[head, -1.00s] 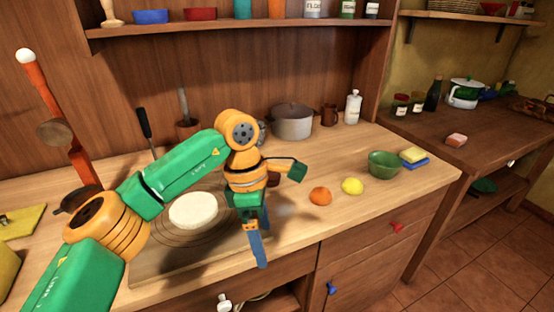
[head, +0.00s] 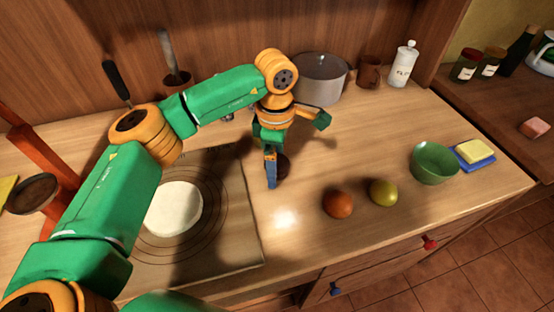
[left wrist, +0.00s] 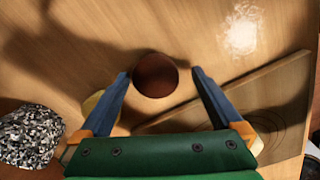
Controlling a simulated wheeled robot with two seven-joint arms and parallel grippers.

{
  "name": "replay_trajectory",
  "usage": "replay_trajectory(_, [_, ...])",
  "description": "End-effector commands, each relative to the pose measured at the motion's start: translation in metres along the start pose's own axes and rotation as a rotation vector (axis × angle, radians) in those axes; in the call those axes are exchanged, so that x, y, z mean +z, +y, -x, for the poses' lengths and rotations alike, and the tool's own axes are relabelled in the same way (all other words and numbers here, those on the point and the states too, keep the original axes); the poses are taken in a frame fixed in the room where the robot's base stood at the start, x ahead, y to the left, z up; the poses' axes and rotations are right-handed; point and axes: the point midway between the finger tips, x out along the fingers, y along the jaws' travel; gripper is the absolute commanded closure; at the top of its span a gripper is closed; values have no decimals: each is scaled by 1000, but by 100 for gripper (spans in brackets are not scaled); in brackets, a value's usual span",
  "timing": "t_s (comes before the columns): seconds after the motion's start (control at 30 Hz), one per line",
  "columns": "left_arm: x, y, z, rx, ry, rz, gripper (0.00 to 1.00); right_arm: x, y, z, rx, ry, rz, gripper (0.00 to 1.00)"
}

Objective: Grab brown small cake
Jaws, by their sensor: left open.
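The brown small cake (head: 284,168) is a dark brown round thing on the wooden counter, just right of the baking mat. In the head view it is partly hidden behind my left gripper (head: 271,186). In the left wrist view the cake (left wrist: 155,76) lies between the tips of the two blue fingers of my left gripper (left wrist: 161,72). The fingers are spread wide, with a gap on each side of the cake. My right gripper is not in view.
A board or mat (head: 240,235) with white dough (head: 173,208) lies to the left. A grey pot (head: 320,80) is behind. The counter before the orange is clear.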

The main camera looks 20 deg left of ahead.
Motion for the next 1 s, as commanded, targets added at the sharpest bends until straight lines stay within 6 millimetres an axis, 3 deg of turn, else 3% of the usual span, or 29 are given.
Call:
replay_trajectory(0.27, [0,0,-8,1,0,1,0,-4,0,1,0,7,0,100])
replay_trajectory(0.5, [0,0,-8,1,0,0,65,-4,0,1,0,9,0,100])
replay_trajectory(0.6, [0,0,-8,1,0,0,85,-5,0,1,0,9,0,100])
replay_trajectory(0.87, [0,0,-5,2,-1,1,86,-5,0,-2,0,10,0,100])
replay_trajectory(1.0, [1,1,12,6,-2,0,86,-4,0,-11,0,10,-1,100])
